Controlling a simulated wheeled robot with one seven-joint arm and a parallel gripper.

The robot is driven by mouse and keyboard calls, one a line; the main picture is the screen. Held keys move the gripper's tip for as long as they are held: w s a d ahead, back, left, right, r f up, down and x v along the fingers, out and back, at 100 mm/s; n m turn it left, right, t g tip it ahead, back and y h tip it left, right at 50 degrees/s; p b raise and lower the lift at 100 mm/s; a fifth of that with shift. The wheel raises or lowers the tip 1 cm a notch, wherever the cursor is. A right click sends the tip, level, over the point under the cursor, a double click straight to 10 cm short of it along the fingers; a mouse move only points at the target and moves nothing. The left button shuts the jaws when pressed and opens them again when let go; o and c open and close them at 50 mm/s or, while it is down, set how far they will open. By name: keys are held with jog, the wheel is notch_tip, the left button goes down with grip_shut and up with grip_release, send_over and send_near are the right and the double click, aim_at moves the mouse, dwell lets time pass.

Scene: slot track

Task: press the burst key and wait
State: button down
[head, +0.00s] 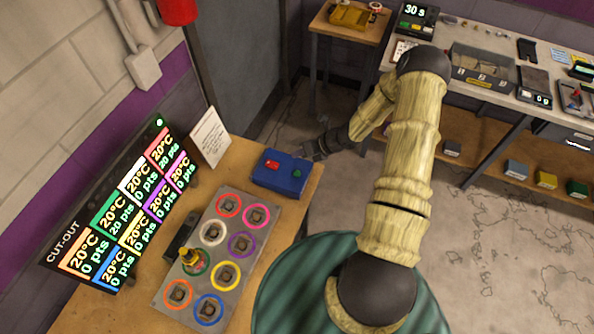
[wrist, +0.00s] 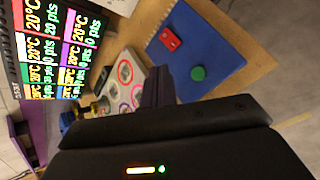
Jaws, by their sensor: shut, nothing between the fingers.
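A blue box (head: 281,173) sits at the right end of the wooden bench, with a red switch (head: 272,164) and a round green button (head: 297,174) on top. In the wrist view the blue box (wrist: 195,50) shows the red switch (wrist: 170,38) and the green button (wrist: 198,73). I cannot read which one is the burst key. My gripper (head: 312,153) is shut and empty, just beyond the right back corner of the box. Its dark fingers (wrist: 158,88) in the wrist view point toward the box; I cannot tell whether they touch anything.
A grey plate (head: 218,262) with several coloured rings lies on the bench, a yellow-topped piece (head: 190,257) standing in the green one. A lit CUT-OUT board (head: 125,205) and a white notice (head: 210,137) stand behind. A second table (head: 450,95) holds a timer reading 30 s (head: 414,12).

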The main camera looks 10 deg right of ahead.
aim_at(300, 174)
jog(key=shift+s+d, duration=0.1)
notch_tip(300, 174, down, 9)
jog(key=b, duration=0.6)
jog(key=shift+b, duration=0.3)
dwell(1.8)
jog(key=shift+f+b, duration=0.3)
jog(key=shift+b, duration=0.05)
jog(key=shift+f+b, duration=0.4)
jog(key=shift+f, duration=0.05)
dwell(0.7)
jog(key=shift+r, duration=0.15)
jog(key=shift+r+p, duration=0.6)
jog(key=shift+r, duration=0.15)
